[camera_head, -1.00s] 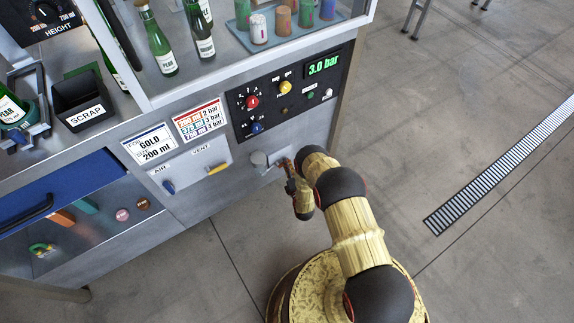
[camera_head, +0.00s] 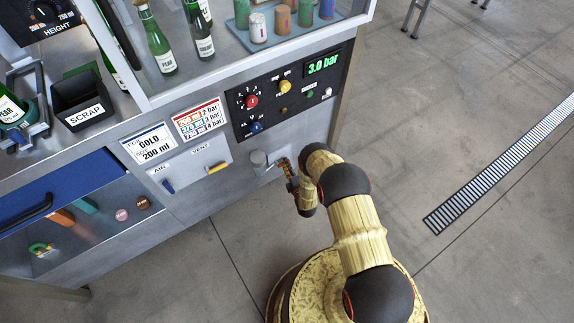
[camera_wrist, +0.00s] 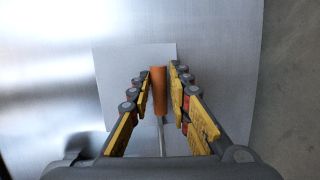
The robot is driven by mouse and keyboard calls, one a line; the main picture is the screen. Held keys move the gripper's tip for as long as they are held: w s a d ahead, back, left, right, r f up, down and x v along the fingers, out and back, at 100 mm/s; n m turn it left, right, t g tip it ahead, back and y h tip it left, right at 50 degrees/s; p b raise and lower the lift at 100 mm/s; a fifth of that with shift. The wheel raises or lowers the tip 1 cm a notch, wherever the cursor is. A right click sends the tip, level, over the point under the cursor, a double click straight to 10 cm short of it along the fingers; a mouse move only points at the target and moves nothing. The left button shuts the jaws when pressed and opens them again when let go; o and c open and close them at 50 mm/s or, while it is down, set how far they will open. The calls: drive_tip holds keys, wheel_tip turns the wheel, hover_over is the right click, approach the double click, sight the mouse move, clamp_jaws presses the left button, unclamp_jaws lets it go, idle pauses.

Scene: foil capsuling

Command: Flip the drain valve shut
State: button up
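The drain valve's orange handle (camera_wrist: 159,92) shows in the wrist view, standing out from a pale plate on the metal panel. My gripper (camera_wrist: 160,78) has one yellow-padded finger on each side of the handle. The fingers are apart, with thin gaps seeming to remain beside the handle; firm contact cannot be made out. There my wrist and fingers largely hide the handle.
Left of the fitting are a blue air lever (camera_head: 168,186) and a yellow vent lever (camera_head: 218,168). Above is a black control panel (camera_head: 290,92) with knobs and a 3.0 bar display.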

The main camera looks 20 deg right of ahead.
drive_tip(key=o, duration=0.3)
drive_tip(key=shift+s, duration=0.1)
drive_tip(key=a+v, duration=0.1)
drive_tip(key=v, duration=1)
drive_tip(key=shift+s+d, duration=0.4)
drive_tip(key=shift+d, duration=0.15)
drive_tip(key=shift+r, duration=0.1)
